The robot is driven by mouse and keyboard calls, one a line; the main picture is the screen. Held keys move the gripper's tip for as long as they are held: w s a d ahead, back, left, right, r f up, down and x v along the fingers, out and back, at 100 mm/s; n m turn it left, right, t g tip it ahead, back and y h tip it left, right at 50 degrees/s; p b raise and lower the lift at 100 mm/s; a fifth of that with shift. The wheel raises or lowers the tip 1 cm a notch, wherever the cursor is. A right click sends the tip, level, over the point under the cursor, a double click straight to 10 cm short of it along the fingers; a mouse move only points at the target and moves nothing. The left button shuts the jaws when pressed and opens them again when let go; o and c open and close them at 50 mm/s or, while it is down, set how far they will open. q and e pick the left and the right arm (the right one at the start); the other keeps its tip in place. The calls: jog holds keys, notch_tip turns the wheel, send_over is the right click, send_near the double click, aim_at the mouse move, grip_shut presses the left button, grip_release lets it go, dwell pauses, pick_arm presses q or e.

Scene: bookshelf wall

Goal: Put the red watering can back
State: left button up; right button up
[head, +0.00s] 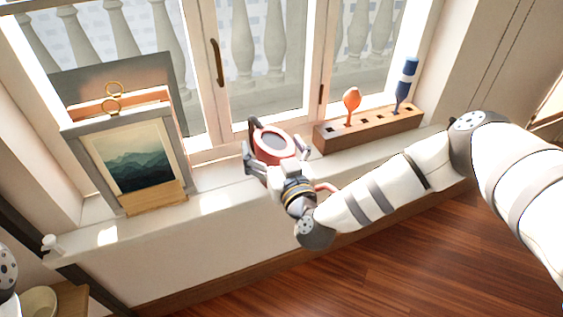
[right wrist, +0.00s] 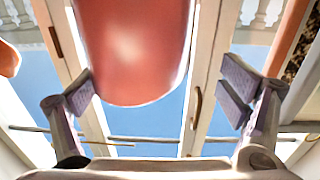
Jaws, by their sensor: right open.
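The red watering can (head: 281,152) is at the windowsill in front of the window, with its dark round opening facing up. My right gripper (head: 277,158) is open, with one finger on each side of the can in the head view. My left gripper is not in view.
On the sill (head: 215,200), a wooden block with holes (head: 365,130) holds an orange tool (head: 351,103) and a blue tool (head: 406,82) at right. A framed mountain picture (head: 135,160) stands at left. A small bowl (head: 38,302) sits lower left. Bare sill lies between picture and can.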

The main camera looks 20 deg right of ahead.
jog(key=s, duration=1.1)
jog(key=s+a+f+n+g+y, duration=0.1)
jog(key=s+a+f+g+y, duration=0.3)
jog(key=s+f, duration=0.4)
jog(key=s+a+f+n+g+y, duration=0.1)
jog(key=s+a+f+g, duration=0.3)
jog(key=s+f+g, duration=0.3)
jog(key=s+d+f+g+h, duration=0.1)
jog(key=s+d+f+g, duration=0.1)
jog(key=s, duration=0.5)
jog(key=s+d+f+g, duration=0.2)
jog(key=s+g, duration=0.1)
jog(key=s, duration=0.3)
jog(key=s+d+f+g+h, duration=0.1)
jog(key=s+d+f+g, duration=0.1)
jog(key=s, duration=0.5)
jog(key=s+d+r+m+g+h, duration=0.2)
jog(key=s+d+g, duration=0.2)
jog(key=s+d, duration=0.3)
jog(key=shift+s+d+r+h+p, duration=0.3)
jog(key=shift+s+r+p, duration=0.15)
jog(key=shift+s, duration=0.6)
